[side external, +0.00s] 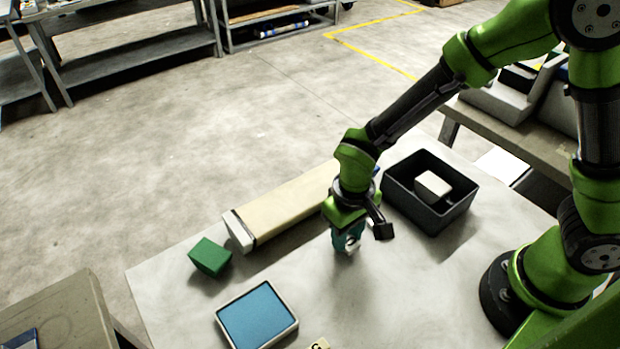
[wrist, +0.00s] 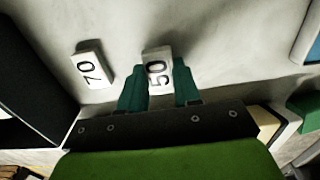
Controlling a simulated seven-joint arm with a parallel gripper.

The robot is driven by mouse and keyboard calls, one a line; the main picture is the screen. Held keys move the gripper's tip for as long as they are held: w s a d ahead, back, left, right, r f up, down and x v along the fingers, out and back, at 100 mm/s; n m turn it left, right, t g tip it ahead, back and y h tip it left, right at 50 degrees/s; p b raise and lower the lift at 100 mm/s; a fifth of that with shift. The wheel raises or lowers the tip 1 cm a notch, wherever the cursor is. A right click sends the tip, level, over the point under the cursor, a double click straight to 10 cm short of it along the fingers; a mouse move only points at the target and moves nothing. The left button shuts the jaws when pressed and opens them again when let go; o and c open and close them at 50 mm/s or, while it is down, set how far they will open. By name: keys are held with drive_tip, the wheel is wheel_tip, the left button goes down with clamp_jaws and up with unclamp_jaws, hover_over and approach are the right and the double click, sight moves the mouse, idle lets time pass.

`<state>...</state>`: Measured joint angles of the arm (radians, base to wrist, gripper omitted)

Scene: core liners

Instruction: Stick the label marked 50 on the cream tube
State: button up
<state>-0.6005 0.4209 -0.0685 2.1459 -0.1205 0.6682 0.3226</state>
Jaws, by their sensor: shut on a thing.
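The label marked 50 (wrist: 157,72) is a small pale block with dark digits, seen between my teal fingertips in the wrist view. My gripper (side external: 347,245) is shut on it, low over the table in front of the cream tube; I cannot tell whether the label still touches the table. The cream tube (side external: 285,206) lies on its side, with a dark band and a white end at its left. My arm hides its right end. In the wrist view, part of it shows behind my gripper at the lower right.
A label marked 70 (wrist: 88,69) lies left of my gripper in the wrist view. A black bin (side external: 444,215) holds a white block (side external: 432,186). A green block (side external: 210,257) and a blue-topped pad (side external: 257,314) stand left. A cream tile (side external: 319,344) is cut off at the bottom edge.

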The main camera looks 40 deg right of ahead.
drive_tip(key=shift+r, duration=2.5)
drive_tip(key=shift+w+d+f, duration=0.1)
drive_tip(key=shift+w+f, duration=0.05)
drive_tip(key=shift+w, duration=0.15)
drive_tip(key=w+r+m, duration=0.1)
drive_tip(key=w+m, duration=0.1)
drive_tip(key=w+r+m, duration=0.1)
drive_tip(key=w+m, duration=0.1)
drive_tip(key=w, duration=0.1)
drive_tip(key=w+m, duration=0.2)
drive_tip(key=w, duration=0.1)
drive_tip(key=shift+r+m, duration=0.4)
drive_tip(key=w+r+m, duration=0.4)
drive_tip(key=w+m, duration=0.1)
drive_tip(key=m, duration=0.6)
hover_over(306, 190)
drive_tip(key=shift+f, duration=2.4)
drive_tip(key=shift+f, duration=1.2)
